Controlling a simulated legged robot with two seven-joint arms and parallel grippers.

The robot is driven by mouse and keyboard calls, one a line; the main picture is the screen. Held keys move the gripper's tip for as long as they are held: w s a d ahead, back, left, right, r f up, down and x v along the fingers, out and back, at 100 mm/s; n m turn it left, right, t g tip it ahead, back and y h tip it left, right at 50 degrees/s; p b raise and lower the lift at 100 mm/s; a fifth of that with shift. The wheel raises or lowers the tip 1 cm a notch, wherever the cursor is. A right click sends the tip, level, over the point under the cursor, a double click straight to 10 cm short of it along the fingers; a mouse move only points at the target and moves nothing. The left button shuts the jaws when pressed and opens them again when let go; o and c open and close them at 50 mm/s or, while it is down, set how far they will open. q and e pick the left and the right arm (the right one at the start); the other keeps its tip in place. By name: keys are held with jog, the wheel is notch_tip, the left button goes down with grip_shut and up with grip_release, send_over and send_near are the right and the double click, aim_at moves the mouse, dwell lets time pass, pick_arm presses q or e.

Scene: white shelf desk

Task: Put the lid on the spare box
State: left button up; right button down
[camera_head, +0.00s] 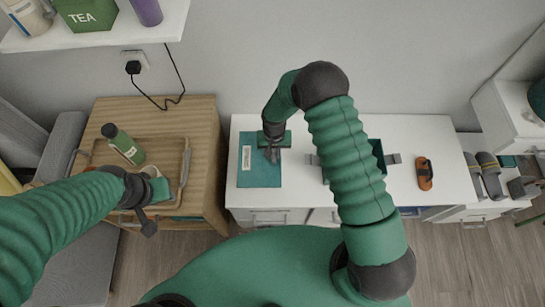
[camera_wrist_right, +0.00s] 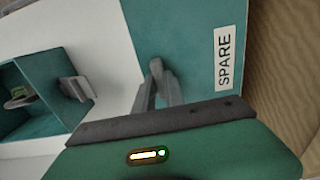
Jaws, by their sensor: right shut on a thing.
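The teal lid (camera_head: 260,175) with a white SPARE label lies flat at the left end of the white desk; I cannot tell if it touches the desk. It also shows in the right wrist view (camera_wrist_right: 185,35). My right gripper (camera_head: 272,154) is over the lid's right half, shut on a grey handle (camera_wrist_right: 156,68) on it. The open teal spare box (camera_head: 378,150) with grey side handles stands right of the lid, partly hidden by my right arm. In the right wrist view the box (camera_wrist_right: 55,118) has something small inside. My left gripper (camera_head: 145,210) hangs by the wooden cabinet, its opening unclear.
A wooden tray (camera_head: 165,147) with a green bottle (camera_head: 122,145) is on the wooden cabinet at left. An orange and black object (camera_head: 425,174) lies right of the box, with grey sandals (camera_head: 488,170) beyond. A shelf (camera_head: 100,38) hangs upper left.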

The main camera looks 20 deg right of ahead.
jog(key=shift+m, duration=0.3)
jog(key=r, duration=0.2)
jog(key=d+r, duration=0.1)
jog(key=r, duration=0.1)
jog(key=shift+r, duration=0.3)
jog(key=s+d+r+m+b, duration=0.1)
jog(key=d+m, duration=0.1)
jog(key=d, duration=0.2)
jog(key=s+d+r+m+b, duration=0.1)
jog(key=d+m, duration=0.1)
jog(key=d, duration=0.2)
jog(key=s+d+m+b, duration=0.1)
jog(key=d+m, duration=0.2)
jog(key=d, duration=0.2)
jog(key=shift+r, duration=0.4)
jog(key=s+d+r+m+b, duration=0.3)
jog(key=s+d+r+m, duration=0.1)
jog(key=s+d+m, duration=0.6)
jog(key=s+d, duration=0.1)
jog(key=d, duration=0.2)
jog(key=shift+s, duration=0.2)
notch_tip(320, 180, down, 6)
jog(key=b, duration=0.2)
jog(key=shift+f+b, duration=0.2)
jog(key=shift+b, duration=0.2)
jog(key=shift+a+p, duration=0.1)
jog(key=shift+p, duration=0.25)
